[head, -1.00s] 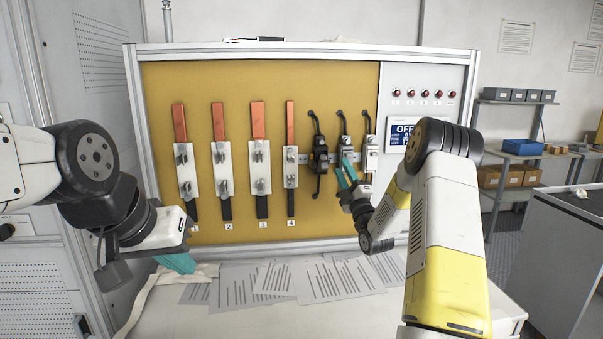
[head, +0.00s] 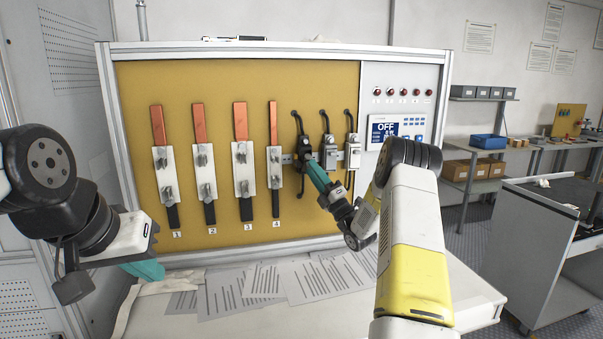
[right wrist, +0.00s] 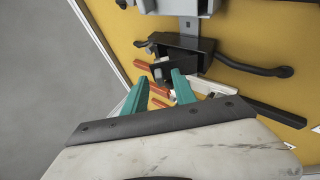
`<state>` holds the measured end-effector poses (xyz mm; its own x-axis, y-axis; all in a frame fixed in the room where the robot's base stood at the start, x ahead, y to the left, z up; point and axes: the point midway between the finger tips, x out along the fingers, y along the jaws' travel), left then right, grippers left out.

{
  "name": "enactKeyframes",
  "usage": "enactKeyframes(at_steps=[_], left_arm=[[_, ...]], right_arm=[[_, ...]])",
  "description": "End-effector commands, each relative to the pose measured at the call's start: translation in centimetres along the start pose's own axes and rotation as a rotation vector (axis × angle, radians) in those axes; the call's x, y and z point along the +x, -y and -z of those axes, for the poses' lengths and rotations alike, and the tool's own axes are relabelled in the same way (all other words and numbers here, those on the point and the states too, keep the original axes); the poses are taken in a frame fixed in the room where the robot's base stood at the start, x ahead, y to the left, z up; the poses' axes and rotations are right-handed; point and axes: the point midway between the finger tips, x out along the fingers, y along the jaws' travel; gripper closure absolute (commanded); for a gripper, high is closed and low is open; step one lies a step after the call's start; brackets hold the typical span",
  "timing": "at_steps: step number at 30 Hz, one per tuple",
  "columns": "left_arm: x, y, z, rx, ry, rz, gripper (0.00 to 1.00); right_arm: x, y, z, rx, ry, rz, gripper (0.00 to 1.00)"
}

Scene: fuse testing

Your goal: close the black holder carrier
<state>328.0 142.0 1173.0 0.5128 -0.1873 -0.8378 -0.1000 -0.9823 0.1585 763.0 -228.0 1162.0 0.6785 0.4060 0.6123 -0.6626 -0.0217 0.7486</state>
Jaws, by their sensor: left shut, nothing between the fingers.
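The black holder (head: 304,146) is mounted on the yellow board, left of the grey holders, with thin black cables above and below. In the right wrist view the black holder (right wrist: 200,43) has its black carrier (right wrist: 168,70) projecting outward toward my fingers. My right gripper (head: 313,167) is at the lower front of this holder, partly covering it. In the right wrist view my right gripper (right wrist: 158,83) has its teal fingers apart, just short of or beside the carrier; contact cannot be told. My left gripper (head: 158,270) is shut and empty, low at the left.
Several white fuse bases with copper bars, such as base 4 (head: 274,167), stand left of the black holder. A grey holder (head: 328,152) is close on its right. Printed sheets (head: 255,285) lie on the white bench (head: 345,318). A control panel (head: 398,128) is at the right.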

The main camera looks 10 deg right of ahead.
Motion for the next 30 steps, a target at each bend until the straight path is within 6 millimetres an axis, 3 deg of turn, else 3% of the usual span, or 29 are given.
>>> enactKeyframes(at_steps=[7,12,30], left_arm=[[0.0,0.0,0.0,0.0,0.0,0.0,1.0],[0.0,0.0,0.0,0.0,0.0,0.0,1.0],[0.0,0.0,0.0,0.0,0.0,0.0,1.0]], right_arm=[[0.1,-0.01,0.01,0.001,0.0,0.0,0.69],[0.09,-0.01,0.01,0.001,0.0,0.0,1.0],[0.46,-0.29,-0.1,0.024,-0.001,0.059,1.0]])
